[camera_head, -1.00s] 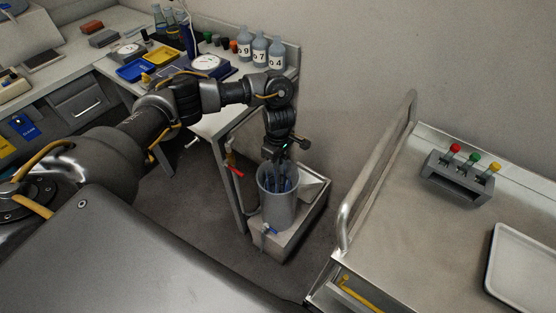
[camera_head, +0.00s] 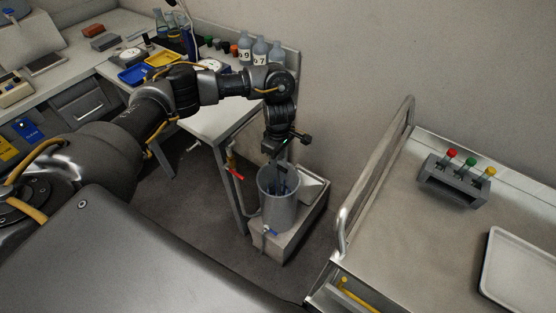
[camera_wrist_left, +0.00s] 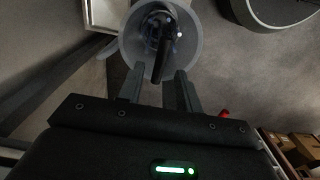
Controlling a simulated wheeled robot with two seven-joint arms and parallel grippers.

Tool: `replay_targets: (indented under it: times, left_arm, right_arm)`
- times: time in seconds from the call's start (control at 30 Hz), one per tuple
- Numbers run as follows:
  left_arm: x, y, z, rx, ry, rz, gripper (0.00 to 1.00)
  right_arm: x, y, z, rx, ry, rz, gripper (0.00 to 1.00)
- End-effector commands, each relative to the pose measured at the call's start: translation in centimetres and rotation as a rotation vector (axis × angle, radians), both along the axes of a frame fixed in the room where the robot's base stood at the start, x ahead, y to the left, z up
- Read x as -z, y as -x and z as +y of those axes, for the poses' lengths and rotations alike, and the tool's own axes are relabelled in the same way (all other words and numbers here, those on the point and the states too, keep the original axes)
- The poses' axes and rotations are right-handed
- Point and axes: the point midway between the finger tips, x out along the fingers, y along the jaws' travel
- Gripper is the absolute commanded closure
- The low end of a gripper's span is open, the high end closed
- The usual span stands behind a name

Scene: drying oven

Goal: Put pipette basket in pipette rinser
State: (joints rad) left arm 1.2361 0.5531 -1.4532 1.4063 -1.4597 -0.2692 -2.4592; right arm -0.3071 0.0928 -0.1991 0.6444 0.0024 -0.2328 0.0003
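The pipette rinser (camera_head: 279,212) is a grey, open-topped cylinder standing by the wall. The pipette basket (camera_head: 284,185) is inside it, with only dark and bluish parts showing at the mouth. In the left wrist view the rinser (camera_wrist_left: 194,50) is seen from above, with the basket's dark upright handle (camera_wrist_left: 162,62) inside its rim. My left gripper (camera_head: 281,165) is above the rinser's mouth, pointing down. In the wrist view its two fingers (camera_wrist_left: 157,84) are apart, with a gap between them in line with the handle. The basket's lower part is hidden. My right gripper is not in view.
The rinser stands on a pale sink-like base (camera_head: 290,240) beside a bench (camera_head: 225,118) with bottles, trays and scales. A red-handled tap (camera_head: 236,175) is just left of it. A metal cart (camera_head: 400,225) with a rail, a small rack (camera_head: 453,180) and a white tray (camera_head: 520,270) stands right.

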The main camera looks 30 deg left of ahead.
Motion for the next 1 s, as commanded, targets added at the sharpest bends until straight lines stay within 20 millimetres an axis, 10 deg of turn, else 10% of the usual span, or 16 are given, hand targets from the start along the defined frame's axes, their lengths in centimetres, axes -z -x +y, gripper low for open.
replay_targets:
  times: [0.4,1.0]
  left_arm:
    - [-8.0,0.0,0.1,0.001,-0.001,0.000,0.65]
    - [-9.2,0.0,0.0,0.000,0.000,0.002,0.65]
  right_arm:
    - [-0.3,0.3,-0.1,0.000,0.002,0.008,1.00]
    - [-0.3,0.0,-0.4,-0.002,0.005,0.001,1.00]
